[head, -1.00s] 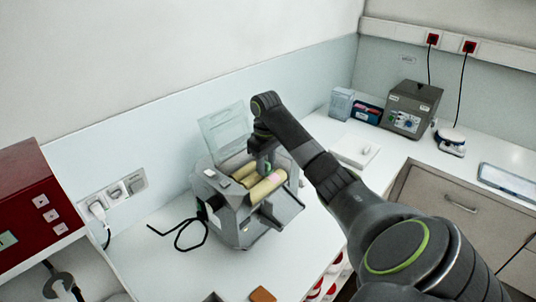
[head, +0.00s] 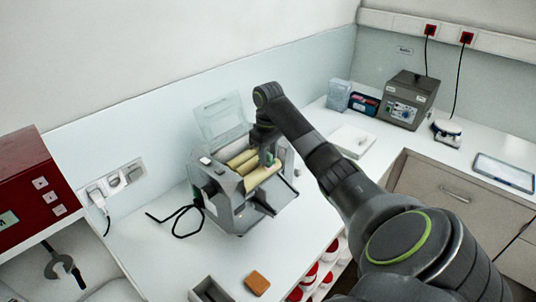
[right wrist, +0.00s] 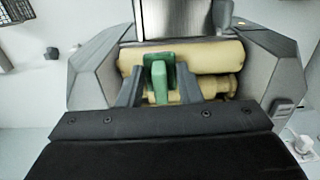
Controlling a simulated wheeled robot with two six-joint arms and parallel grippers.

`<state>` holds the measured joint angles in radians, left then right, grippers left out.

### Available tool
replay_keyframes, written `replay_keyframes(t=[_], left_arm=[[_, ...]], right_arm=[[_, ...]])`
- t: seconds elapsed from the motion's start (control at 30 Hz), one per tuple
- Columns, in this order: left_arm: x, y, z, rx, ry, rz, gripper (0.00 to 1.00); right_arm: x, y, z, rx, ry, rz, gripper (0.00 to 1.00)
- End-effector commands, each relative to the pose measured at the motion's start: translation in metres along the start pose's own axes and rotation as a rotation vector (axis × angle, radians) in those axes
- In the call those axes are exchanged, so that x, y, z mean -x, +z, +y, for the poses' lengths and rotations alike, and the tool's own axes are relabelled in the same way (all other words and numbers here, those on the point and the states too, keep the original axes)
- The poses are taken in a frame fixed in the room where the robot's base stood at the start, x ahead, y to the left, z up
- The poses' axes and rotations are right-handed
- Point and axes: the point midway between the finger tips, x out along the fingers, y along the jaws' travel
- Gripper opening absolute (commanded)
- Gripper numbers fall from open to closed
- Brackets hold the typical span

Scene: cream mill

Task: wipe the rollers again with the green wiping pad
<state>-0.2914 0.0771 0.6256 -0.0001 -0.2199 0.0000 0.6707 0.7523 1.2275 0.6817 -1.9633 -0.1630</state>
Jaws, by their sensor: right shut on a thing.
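The cream mill (head: 240,190) is a grey machine on the white bench with its clear lid raised at the back. Its pale yellow rollers (head: 242,163) lie across the open top; they also show in the right wrist view (right wrist: 205,57). My right gripper (head: 266,155) points down over the rollers. In the right wrist view its fingers (right wrist: 160,85) are shut on the green wiping pad (right wrist: 158,72). The pad is at the rollers, left of their middle in that view; whether it touches them is hard to tell. My left gripper is not in view.
A red device (head: 38,185) stands at the left. A brown block (head: 257,283) lies at the bench's front edge. A black cable (head: 180,225) lies left of the mill. A grey control box (head: 407,100) stands at the back right. Red-lidded jars (head: 309,272) sit below the bench.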

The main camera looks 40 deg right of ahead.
Motion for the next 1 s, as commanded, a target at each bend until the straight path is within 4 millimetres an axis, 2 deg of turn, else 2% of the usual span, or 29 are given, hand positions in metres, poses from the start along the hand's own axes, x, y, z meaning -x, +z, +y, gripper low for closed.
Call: replay_keyframes(t=[0.2, 0.57, 1.0], left_arm=[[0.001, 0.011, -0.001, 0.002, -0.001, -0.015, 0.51], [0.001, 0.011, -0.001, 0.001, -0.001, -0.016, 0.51], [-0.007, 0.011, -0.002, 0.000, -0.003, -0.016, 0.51]], right_arm=[[-0.004, 0.000, 0.000, 0.000, -0.001, -0.001, 0.14], [-0.010, 0.000, 0.000, 0.000, 0.000, 0.000, 0.14], [-0.008, -0.026, 0.000, 0.000, -0.001, 0.000, 0.14]])
